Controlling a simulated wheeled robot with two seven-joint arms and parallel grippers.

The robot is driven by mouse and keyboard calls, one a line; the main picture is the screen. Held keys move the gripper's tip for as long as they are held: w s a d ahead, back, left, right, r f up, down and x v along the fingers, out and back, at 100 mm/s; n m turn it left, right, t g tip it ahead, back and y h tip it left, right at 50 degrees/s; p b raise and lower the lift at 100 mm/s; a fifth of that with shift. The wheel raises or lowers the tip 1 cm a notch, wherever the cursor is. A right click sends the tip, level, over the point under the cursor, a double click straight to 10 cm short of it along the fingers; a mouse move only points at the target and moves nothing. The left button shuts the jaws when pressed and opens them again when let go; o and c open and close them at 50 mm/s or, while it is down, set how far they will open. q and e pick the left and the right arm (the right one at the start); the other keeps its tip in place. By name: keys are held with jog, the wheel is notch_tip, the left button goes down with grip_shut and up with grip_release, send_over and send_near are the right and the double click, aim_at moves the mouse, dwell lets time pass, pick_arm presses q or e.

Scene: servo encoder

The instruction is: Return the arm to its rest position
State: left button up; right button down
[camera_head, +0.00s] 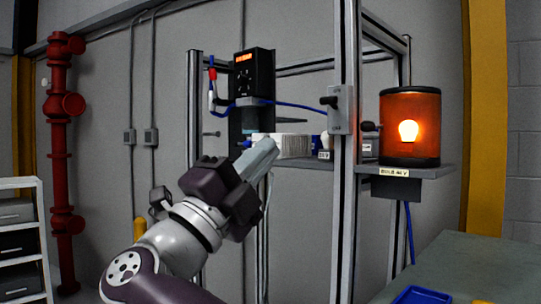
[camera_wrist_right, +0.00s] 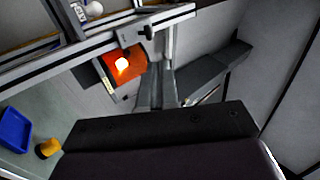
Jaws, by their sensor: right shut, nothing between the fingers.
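My right arm comes up from the bottom of the head view. Its right gripper (camera_head: 266,148) has its pale fingers together and empty, pointing up and to the right. In the picture the fingertips overlap the front of a white block-like unit (camera_head: 294,146) on the frame; I cannot tell whether they touch it. My left gripper is not in view.
A metal frame (camera_head: 194,110) carries a black device with an orange display (camera_head: 252,72), a switch box (camera_head: 340,108) and a lit orange lamp (camera_head: 409,128), also in the wrist view (camera_wrist_right: 122,66). A grey table (camera_head: 480,262) holds a blue tray (camera_head: 420,295). A red pipe (camera_head: 62,150) stands left.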

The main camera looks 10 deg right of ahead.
jog(key=w+a+f+n+t+y, duration=0.4)
jog(key=a+n+y, duration=0.3)
jog(key=n+y, duration=0.35)
jog(key=w+a+f+n+t+y, duration=0.4)
jog(key=a+n+y, duration=0.3)
jog(key=n+y, duration=0.4)
notch_tip(320, 180, down, 24)
jog(key=w+a+n+g+y, duration=0.1)
jog(key=w+n+g+y, duration=0.1)
jog(key=n+g+y, duration=0.6)
jog(key=s+d+f+n+g+h+p, duration=0.1)
jog(key=s+d+f+g+h, duration=0.2)
jog(key=s+d+f+g, duration=0.5)
jog(key=s+d+f+n+g+h, duration=0.15)
jog(key=d+f+h, duration=0.3)
jog(key=f, duration=0.65)
jog(key=s+d+f+m+g+h+p, duration=0.1)
jog(key=s+d+f+g, duration=0.4)
jog(key=s+d, duration=0.8)
jog(key=d+f+m+h, duration=0.1)
jog(key=d+m, duration=0.1)
jog(key=shift+d+f, duration=0.3)
jog(key=shift+d, duration=0.05)
